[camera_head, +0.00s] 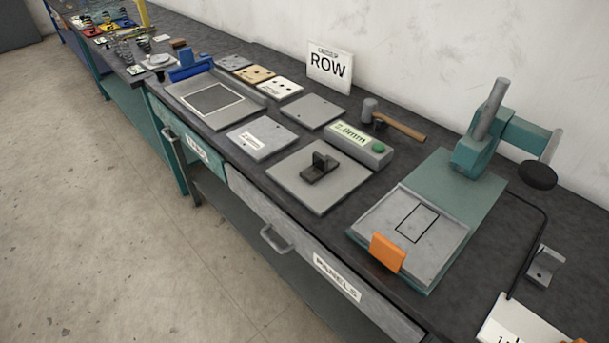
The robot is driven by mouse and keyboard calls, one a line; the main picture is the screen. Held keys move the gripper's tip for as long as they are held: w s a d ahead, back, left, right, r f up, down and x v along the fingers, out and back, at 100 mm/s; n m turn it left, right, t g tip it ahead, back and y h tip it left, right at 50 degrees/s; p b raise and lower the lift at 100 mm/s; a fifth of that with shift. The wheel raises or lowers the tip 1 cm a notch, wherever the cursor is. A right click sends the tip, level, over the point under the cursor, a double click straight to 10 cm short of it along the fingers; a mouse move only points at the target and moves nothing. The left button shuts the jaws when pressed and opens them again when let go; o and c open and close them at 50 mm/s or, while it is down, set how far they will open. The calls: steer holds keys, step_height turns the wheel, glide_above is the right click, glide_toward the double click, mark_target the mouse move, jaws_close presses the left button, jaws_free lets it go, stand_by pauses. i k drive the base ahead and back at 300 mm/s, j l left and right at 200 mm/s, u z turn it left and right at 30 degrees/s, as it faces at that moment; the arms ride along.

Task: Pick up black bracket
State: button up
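The black bracket (319,169) is a small dark piece with a flat base and an upright part. It sits on a grey square plate (311,199) on the workbench, near the front edge. Nothing touches it from above. My gripper does not show in this view.
Right of the bracket stands a green press (466,187) with an orange block (387,252) on its front. Behind it lie a gauge block marked 2.0mm (359,145) and a hammer (393,123). Several flat plates lie to the left. A drawer handle (277,241) juts from the bench front.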

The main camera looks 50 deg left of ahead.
mark_target(322, 165)
steer(key=u, duration=1.85)
steer(key=i+l, duration=0.05)
